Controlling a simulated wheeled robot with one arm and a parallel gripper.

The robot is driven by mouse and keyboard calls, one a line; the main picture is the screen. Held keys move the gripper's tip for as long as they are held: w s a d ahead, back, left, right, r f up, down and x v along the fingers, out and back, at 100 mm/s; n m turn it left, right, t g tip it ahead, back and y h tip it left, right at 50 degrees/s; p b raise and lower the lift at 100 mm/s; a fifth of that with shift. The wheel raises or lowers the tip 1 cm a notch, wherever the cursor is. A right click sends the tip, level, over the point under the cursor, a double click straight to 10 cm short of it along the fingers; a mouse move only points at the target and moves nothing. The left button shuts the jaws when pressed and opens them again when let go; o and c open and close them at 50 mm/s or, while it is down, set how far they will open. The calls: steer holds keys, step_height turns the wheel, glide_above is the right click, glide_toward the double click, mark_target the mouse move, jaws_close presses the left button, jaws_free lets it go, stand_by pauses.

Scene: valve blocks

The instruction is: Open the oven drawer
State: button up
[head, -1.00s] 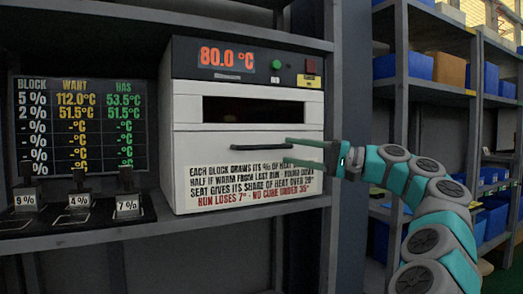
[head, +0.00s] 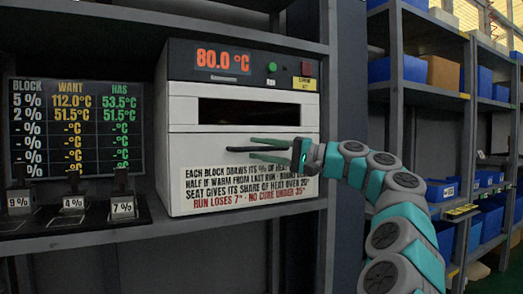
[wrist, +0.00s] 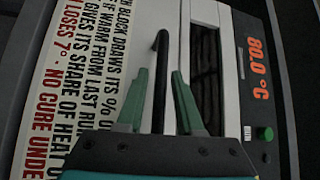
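The oven (head: 245,120) is a white box with a dark top panel on a shelf at the centre of the head view. Its lower drawer front (head: 190,150) looks flush with the body. A black bar handle (head: 236,149) runs across it and also shows in the wrist view (wrist: 161,60). My gripper (head: 264,149) reaches in from the right at the handle's right part. In the wrist view, its two green fingers (wrist: 163,95) are apart, one on each side of the handle. I see gaps between fingers and handle.
A dark slot (head: 250,112) lies above the drawer front. The display reads 80.0 °C, with a green button (head: 272,67) beside it. Three labelled blocks (head: 73,200) stand at the left under a temperature board (head: 75,127). Shelves with blue bins (head: 415,68) stand at the right.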

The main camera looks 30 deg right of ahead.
jaws_close()
stand_by(1.1)
